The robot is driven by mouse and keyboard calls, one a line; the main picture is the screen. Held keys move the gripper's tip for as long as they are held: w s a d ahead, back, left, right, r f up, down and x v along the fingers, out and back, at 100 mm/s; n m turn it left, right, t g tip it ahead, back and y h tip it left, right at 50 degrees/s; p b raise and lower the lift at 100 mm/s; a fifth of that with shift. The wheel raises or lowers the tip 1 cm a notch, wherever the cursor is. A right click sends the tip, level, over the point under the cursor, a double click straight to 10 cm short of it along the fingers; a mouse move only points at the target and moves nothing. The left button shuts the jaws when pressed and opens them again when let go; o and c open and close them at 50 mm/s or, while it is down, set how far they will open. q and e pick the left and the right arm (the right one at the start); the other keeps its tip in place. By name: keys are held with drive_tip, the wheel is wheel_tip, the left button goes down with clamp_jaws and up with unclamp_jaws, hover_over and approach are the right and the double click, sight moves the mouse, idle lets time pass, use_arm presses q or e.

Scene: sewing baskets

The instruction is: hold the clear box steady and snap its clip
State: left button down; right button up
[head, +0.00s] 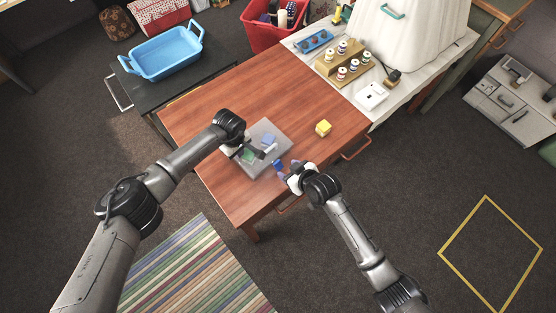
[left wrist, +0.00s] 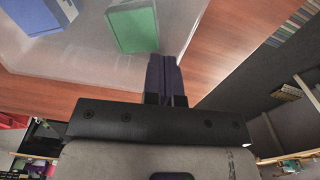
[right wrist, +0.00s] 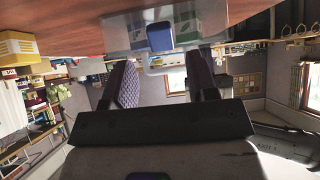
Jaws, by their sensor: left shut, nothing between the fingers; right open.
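The clear box (head: 284,143) sits on the wooden table, with a green block (head: 248,156) and a light blue block (head: 268,139) showing through it. Its blue clip (head: 278,163) is on the side facing my right gripper and shows in the right wrist view (right wrist: 160,37). I cannot tell whether the clip is fastened. My left gripper (head: 259,153) is shut and empty; in the left wrist view its fingertips (left wrist: 163,62) are at the box, near the green block (left wrist: 132,26). Contact is unclear. My right gripper (head: 286,169) is open, its fingers (right wrist: 162,75) facing the clip, apart from it.
A yellow box (head: 323,128) lies on the table to the right. A white-topped table (head: 345,100) with spools stands behind. A blue basket (head: 165,55) is at the back left, a red basket (head: 262,35) at the back. The table's left part is clear.

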sight(280, 166)
use_arm(q)
drive_tip(key=shift+f, duration=0.1)
use_arm(e)
drive_tip(key=shift+x, duration=2.5)
drive_tip(key=c, duration=0.7)
drive_tip(key=shift+o, duration=0.2)
drive_tip(key=shift+f, duration=0.1)
